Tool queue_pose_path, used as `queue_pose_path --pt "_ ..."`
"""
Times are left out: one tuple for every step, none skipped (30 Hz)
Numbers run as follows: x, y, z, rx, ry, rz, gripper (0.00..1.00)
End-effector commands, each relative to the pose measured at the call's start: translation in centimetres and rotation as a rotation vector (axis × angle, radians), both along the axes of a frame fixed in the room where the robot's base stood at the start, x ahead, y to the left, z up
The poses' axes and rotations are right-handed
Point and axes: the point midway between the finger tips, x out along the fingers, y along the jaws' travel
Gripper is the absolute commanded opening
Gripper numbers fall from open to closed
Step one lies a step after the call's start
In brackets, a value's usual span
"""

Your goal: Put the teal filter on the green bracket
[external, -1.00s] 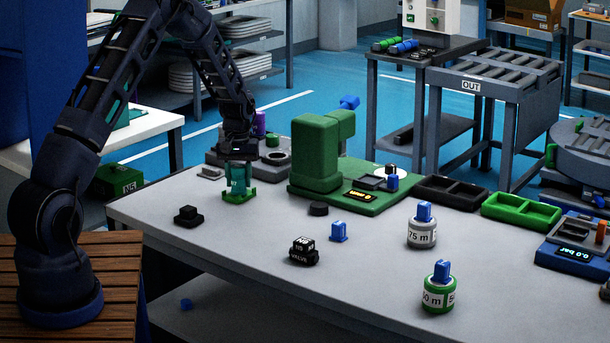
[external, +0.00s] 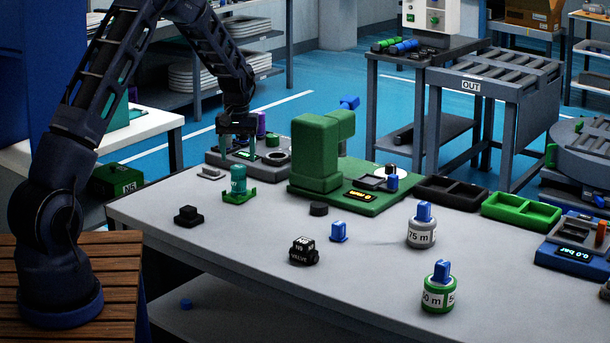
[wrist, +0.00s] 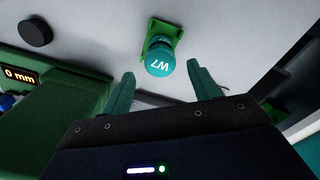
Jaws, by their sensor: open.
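The teal filter (external: 238,179) stands upright on the green bracket (external: 239,198) near the left back of the bench. In the wrist view, the filter's round top (wrist: 160,62) carries the mark W7 and covers part of the bracket (wrist: 164,32). My gripper (external: 239,147) is open and empty, behind and above the filter in the external view, over the grey fixture. In the wrist view, its two teal fingers are spread apart, and the filter shows beyond them, with nothing held. Whether the filter is fully seated is hidden.
A green machine (external: 318,158) stands right of the bracket. A grey fixture (external: 213,158) lies behind it. A black block (external: 187,216), a black puck (external: 318,209), a valve cube (external: 304,251) and a blue piece (external: 339,232) sit in front. The front right bench holds two labelled canisters.

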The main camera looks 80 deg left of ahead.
Motion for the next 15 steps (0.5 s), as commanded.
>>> queue_pose_path --pt "0.0 0.0 1.0 0.003 -0.002 0.0 0.61" --pt "0.0 0.0 1.5 0.002 -0.001 0.0 0.61" --pt "0.0 0.0 2.1 0.002 -0.001 0.001 0.61" --pt "0.0 0.1 2.5 0.002 -0.001 0.001 0.61" --pt "0.0 0.1 2.9 0.002 -0.001 0.001 0.61" --pt "0.0 0.0 3.4 0.002 0.0 0.001 0.61" --pt "0.0 0.0 3.7 0.001 0.0 0.001 0.61" --pt "0.0 0.0 3.9 0.001 0.0 0.001 0.61" --pt "0.0 0.0 4.2 0.001 0.0 0.001 0.61" --pt "0.0 0.0 4.3 0.001 0.0 0.0 0.61" --pt "0.0 0.0 4.5 0.001 0.0 0.0 0.61" --pt "0.0 0.0 4.6 0.001 0.0 0.0 0.61" --pt "0.0 0.0 4.6 0.0 0.0 0.0 0.61" --pt "0.0 0.0 4.7 0.0 0.0 0.0 0.61" --pt "0.0 0.0 4.7 0.0 0.0 0.0 0.61"
